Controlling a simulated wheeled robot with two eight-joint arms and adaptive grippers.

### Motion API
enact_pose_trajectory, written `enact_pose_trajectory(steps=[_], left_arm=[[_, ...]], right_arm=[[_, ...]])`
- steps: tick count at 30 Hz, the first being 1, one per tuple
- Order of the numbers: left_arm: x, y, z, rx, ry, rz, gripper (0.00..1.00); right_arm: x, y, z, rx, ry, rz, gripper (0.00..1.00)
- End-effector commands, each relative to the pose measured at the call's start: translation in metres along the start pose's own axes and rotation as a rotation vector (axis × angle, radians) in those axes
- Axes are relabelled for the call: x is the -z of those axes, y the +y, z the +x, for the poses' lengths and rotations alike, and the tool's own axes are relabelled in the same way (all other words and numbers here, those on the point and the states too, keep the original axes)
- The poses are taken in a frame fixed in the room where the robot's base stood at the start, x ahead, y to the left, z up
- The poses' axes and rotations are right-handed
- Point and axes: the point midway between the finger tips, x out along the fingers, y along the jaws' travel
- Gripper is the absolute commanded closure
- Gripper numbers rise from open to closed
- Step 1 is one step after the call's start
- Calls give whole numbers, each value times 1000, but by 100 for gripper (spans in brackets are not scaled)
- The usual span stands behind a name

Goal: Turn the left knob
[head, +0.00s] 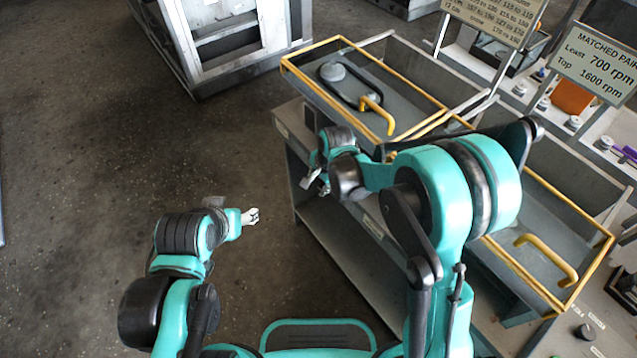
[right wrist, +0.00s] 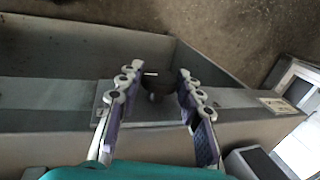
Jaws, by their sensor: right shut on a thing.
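The dark round knob (right wrist: 158,87) with a white pointer line sits on a grey panel in the right wrist view. My right gripper (right wrist: 155,92) has its two fingers on either side of the knob, shut on it. In the head view my right gripper (head: 312,180) is at the front of the left part of the grey cabinet (head: 325,240), and the knob there is hidden behind it. My left gripper (head: 250,216) hangs over open floor left of the cabinet, empty; its finger opening is too small to tell.
Two yellow-edged glass covers with yellow handles (head: 382,115) (head: 548,258) top the cabinet. Another black knob (head: 585,331) is at the lower right. Signs (head: 600,65) stand behind. A pale metal frame (head: 235,40) stands at the back left. The floor (head: 110,130) at left is clear.

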Motion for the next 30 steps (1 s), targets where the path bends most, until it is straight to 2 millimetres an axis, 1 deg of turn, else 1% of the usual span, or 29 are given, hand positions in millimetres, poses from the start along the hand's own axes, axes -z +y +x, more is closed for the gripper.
enact_pose_trajectory(steps=[12, 18, 24, 30], left_arm=[[-20, 0, 27, 0, 0, 0, 43], [-29, 0, 40, 0, 0, 0, 43], [-35, 0, 48, 0, 0, 0, 43], [-37, 0, 51, 0, 0, 0, 43]], right_arm=[[1, 8, 5, 316, 1, 3, 93], [0, 9, 5, 440, 1, 2, 93], [0, 10, 5, 518, 1, 1, 93], [0, 9, 4, 551, 0, 0, 93]])
